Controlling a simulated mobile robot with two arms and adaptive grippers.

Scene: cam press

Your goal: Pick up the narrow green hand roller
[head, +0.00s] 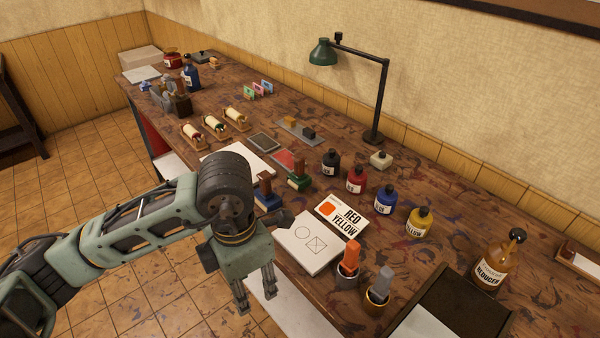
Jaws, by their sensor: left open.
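A small green tool (299,179) with an upright dark handle stands on the wooden bench, just right of a blue tool (266,194) of similar shape; it looks like the green hand roller, but its roller is too small to make out. A cream roll with green ends (214,125) also lies in a wooden cradle farther back. My left gripper (256,304) is open and empty, pointing down in front of the bench's near edge, nearer than the green tool and apart from it. My left arm's wrist partly hides the blue tool. My right gripper is not in view.
A white pad (308,249), a RED YELLOW card (342,214) and two cups with an orange-handled (349,252) and a grey-handled tool (381,280) are near my gripper. Several ink bottles (356,180) stand behind. A green lamp (322,54) overhangs the bench.

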